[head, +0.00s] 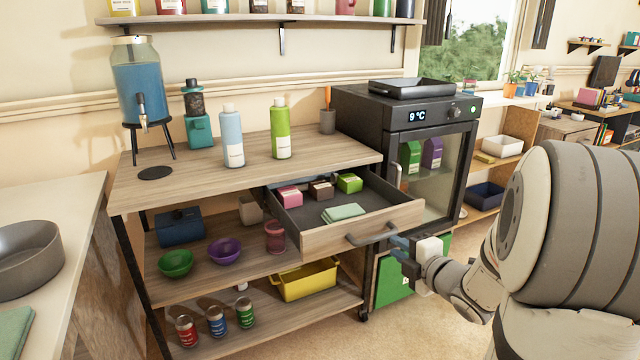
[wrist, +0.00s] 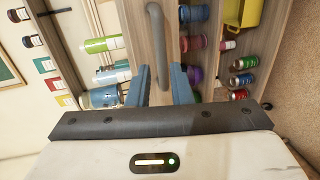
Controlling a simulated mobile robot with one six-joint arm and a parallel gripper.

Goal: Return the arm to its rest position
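My gripper (head: 402,248) is at the right end of the open drawer's grey handle (head: 372,237), close in front of the drawer front (head: 330,241). In the wrist view, the two blue fingers of my gripper (wrist: 162,82) stand apart, and the handle (wrist: 155,30) runs up from the gap between them. I cannot tell whether the fingers touch the handle. No object is held. My arm reaches in from the right of the head view.
The drawer (head: 375,199) is pulled out and holds small boxes and a green cloth (head: 343,212). Bottles stand on the worktop (head: 190,180) above. A dark fridge (head: 432,150) stands behind my gripper. Bare floor (head: 400,335) lies below.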

